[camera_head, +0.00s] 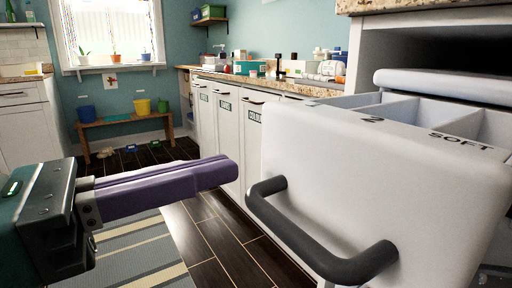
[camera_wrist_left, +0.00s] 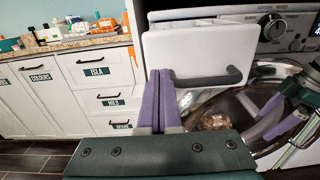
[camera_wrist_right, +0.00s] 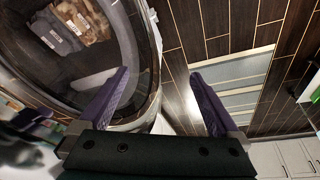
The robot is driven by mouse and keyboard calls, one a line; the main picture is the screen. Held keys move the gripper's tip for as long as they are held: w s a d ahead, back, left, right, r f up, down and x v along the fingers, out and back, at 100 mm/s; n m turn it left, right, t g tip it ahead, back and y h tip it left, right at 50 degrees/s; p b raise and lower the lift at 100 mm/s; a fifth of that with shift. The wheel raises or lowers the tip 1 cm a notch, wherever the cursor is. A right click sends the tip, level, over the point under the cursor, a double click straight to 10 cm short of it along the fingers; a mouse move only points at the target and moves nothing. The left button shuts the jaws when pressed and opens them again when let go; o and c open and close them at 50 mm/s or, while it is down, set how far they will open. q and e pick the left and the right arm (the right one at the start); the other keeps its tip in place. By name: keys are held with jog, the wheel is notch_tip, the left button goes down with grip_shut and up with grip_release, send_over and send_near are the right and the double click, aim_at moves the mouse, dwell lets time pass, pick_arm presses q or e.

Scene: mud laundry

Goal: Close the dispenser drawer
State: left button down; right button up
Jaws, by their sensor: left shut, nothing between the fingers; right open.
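The dispenser drawer (camera_head: 370,170) is white with a dark grey bar handle (camera_head: 320,235). It is pulled out, and its compartments, marked "2" and "SOFT", show from above. The drawer front also shows in the left wrist view (camera_wrist_left: 195,52). My left gripper (camera_head: 232,172) has purple fingers, shut with nothing between them, just left of the drawer front in the head view. In the left wrist view its fingertips overlap the left part of the drawer's lower front; I cannot tell whether they touch it. My right gripper (camera_wrist_right: 165,85) is open and empty, beside the round washer door.
White cabinets (camera_head: 225,125) with a cluttered counter run behind the drawer. A striped rug (camera_head: 130,245) lies on the dark floor. A wooden bench (camera_head: 120,125) stands at the back.

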aim_at(273, 155)
pick_arm(q)
jog(key=shift+x, duration=1.95)
pick_arm(e)
jog(key=shift+r, duration=0.2)
pick_arm(q)
jog(key=shift+w+d, duration=0.2)
jog(key=x, duration=1.1)
jog(key=shift+w+d, duration=0.1)
jog(key=shift+d, duration=0.1)
jog(key=b+x, duration=0.1)
jog(key=x, duration=0.3)
jog(key=shift+w+d+f, duration=0.15)
jog(key=shift+w+d, duration=0.05)
jog(key=shift+d, duration=0.05)
jog(key=shift+w+d, duration=0.35)
jog(key=shift+d, duration=0.15)
pick_arm(e)
jog(key=shift+w+d+f, duration=0.4)
jog(key=shift+d+f, duration=0.25)
jog(key=shift+f, duration=0.1)
pick_arm(q)
jog(key=shift+f, duration=0.1)
jog(key=shift+a, duration=0.2)
pick_arm(e)
jog(key=shift+d, duration=0.1)
